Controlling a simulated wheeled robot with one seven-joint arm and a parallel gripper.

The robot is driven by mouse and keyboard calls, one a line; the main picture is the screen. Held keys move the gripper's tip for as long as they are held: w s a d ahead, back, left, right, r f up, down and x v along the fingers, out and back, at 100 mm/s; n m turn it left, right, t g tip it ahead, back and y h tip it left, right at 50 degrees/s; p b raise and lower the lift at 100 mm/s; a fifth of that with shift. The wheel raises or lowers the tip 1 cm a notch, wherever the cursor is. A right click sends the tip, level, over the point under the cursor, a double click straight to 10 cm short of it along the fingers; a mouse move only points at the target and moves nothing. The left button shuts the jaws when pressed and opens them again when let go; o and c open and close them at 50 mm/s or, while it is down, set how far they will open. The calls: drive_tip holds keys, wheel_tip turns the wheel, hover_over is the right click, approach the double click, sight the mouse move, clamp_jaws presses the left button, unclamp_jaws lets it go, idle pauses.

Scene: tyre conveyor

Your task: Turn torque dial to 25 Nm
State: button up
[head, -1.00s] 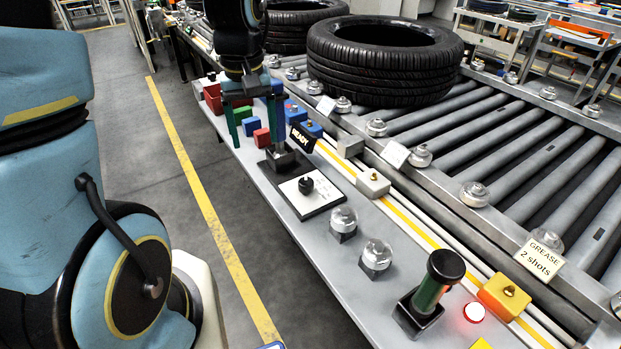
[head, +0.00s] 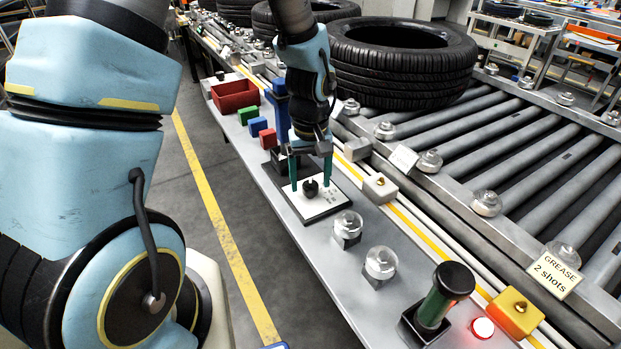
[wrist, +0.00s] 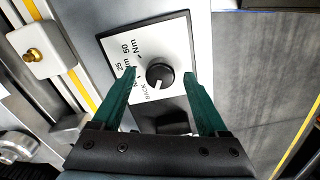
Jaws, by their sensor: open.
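The torque dial is a round black knob (head: 310,188) on a white plate (head: 318,205) with a black edge, on the grey bench. In the wrist view the knob (wrist: 161,73) has a pale pointer mark on its lower side, pointing down and slightly left. The labels 25 and 50 Nm are printed to its upper left; other lettering is partly hidden by the left finger. My gripper (head: 310,184) is open, pointing down, with its green fingers on either side of the knob. In the wrist view (wrist: 159,74) a gap shows between each fingertip and the knob.
Two clear domed buttons (head: 347,228) stand in front of the dial, with a black-topped green handle (head: 440,297) and a lit red button (head: 483,328) beyond. A red bin (head: 235,96) and coloured blocks (head: 258,126) sit behind. A tyre (head: 402,62) lies on the rollers.

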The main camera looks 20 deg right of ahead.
drive_tip(key=shift+f, duration=0.35)
drive_tip(key=shift+c, duration=0.3)
clamp_jaws()
